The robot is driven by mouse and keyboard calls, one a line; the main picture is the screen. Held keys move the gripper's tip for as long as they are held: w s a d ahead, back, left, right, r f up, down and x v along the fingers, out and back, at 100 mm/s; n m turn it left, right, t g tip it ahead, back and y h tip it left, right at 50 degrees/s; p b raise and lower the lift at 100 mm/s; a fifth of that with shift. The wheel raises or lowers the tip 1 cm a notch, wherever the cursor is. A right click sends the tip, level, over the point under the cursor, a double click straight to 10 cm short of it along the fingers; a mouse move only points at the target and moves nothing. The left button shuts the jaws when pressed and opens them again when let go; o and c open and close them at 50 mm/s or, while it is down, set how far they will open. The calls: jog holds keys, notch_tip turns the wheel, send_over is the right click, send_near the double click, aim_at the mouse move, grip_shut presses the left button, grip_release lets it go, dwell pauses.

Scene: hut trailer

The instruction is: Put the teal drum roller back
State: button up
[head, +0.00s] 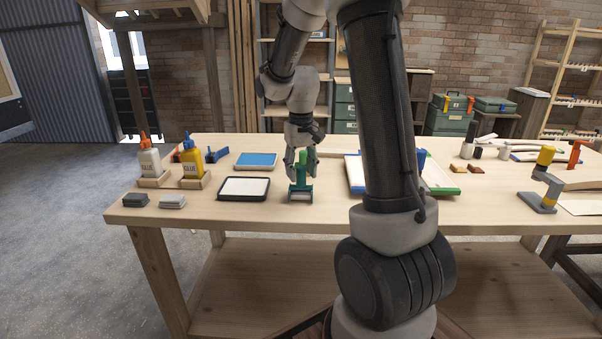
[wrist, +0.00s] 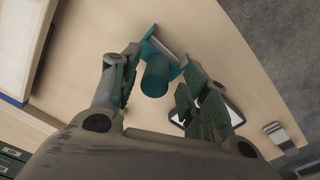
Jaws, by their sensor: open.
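The teal drum roller (head: 301,190) stands upright near the front edge of the workbench, left of my arm's thick link. In the wrist view its round teal handle end (wrist: 155,79) faces the camera, with the teal frame and a pale grey bar beyond. My gripper (head: 301,163) points down over the roller from above. In the wrist view its two fingers (wrist: 160,70) are apart, one on each side of the handle. The handle is between or just beyond the fingertips; I cannot tell how deep. I see no clear contact.
A black-rimmed tray (head: 266,188) lies just left of the roller, with a blue pad (head: 256,160) behind. Glue bottles (head: 192,160) and grey blocks (head: 172,201) are farther left. A blue-and-green-edged board (head: 440,190) lies right, partly behind my arm. A yellow-and-grey tool (head: 543,190) stands far right.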

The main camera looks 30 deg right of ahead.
notch_tip(320, 180, up, 11)
jog(key=s+a+r+n+t, duration=0.1)
jog(key=s+a+t, duration=0.1)
jog(key=s, duration=1)
jog(key=s+a+r+t, duration=0.1)
jog(key=s+a+t, duration=0.1)
jog(key=s, duration=0.9)
jog(key=shift+s+a+r+n, duration=0.15)
jog(key=shift+s+a+n, duration=0.25)
jog(key=shift+a, duration=0.15)
